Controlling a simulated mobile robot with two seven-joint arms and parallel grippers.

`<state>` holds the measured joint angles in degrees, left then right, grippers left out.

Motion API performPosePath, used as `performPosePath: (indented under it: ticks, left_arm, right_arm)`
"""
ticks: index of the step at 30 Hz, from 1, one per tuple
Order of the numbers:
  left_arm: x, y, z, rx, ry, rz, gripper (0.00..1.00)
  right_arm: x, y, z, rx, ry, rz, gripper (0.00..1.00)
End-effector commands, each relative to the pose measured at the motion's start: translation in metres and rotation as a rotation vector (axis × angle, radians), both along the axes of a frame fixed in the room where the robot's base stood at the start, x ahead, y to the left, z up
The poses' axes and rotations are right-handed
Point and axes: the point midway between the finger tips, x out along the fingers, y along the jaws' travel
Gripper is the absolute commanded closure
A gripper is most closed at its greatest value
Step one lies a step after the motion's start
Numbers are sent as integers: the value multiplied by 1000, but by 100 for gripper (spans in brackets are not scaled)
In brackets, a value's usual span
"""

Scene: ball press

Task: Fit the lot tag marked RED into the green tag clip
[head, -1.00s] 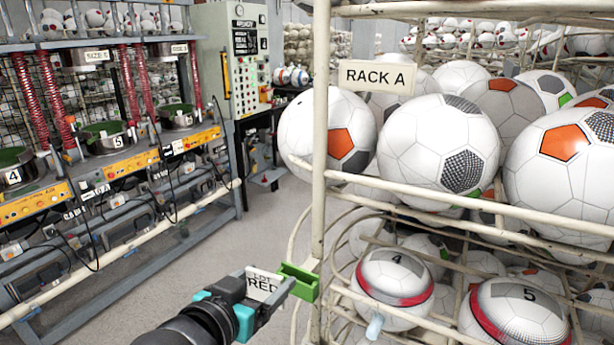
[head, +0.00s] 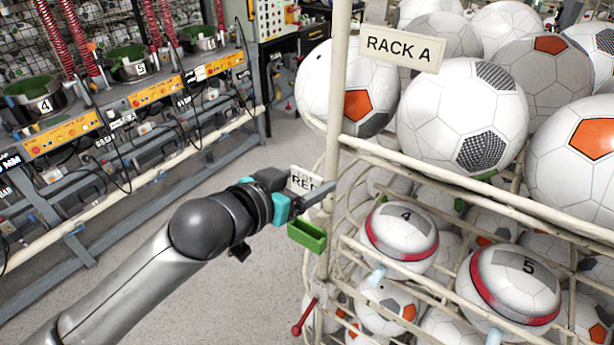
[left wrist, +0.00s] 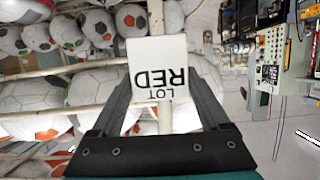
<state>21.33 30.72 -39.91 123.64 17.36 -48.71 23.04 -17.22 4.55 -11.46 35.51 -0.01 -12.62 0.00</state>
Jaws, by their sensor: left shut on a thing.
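The white lot tag marked RED (head: 303,181) is held in my left gripper (head: 318,196), which is shut on it. In the left wrist view the tag (left wrist: 160,72) sits between the two fingers (left wrist: 158,115) with its lettering upside down. The green tag clip (head: 307,236) is fixed to the rack's front post, its open top facing up. In the head view the tag and fingertips appear above the clip, apart from it. I do not make out the clip in the left wrist view. My right gripper is not in view.
The cream wire rack with its RACK A sign (head: 399,49) and many soccer balls (head: 462,118) fills the right. A red-handled lever (head: 304,318) is below the clip. The press bench (head: 150,92) stands at the left. Grey floor lies between them.

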Motion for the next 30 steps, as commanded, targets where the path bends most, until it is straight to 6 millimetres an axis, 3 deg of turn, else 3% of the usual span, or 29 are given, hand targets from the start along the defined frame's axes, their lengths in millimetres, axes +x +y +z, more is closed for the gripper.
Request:
performPosePath:
  ticks: [8,21,30]
  left_arm:
    - [-1,0,-12,-1,0,1,74]
    - [-1,0,-52,0,0,1,74]
    - [-1,0,-57,0,-1,1,74]
  right_arm:
    - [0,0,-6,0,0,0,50]
    - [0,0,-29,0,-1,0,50]
    - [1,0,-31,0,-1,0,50]
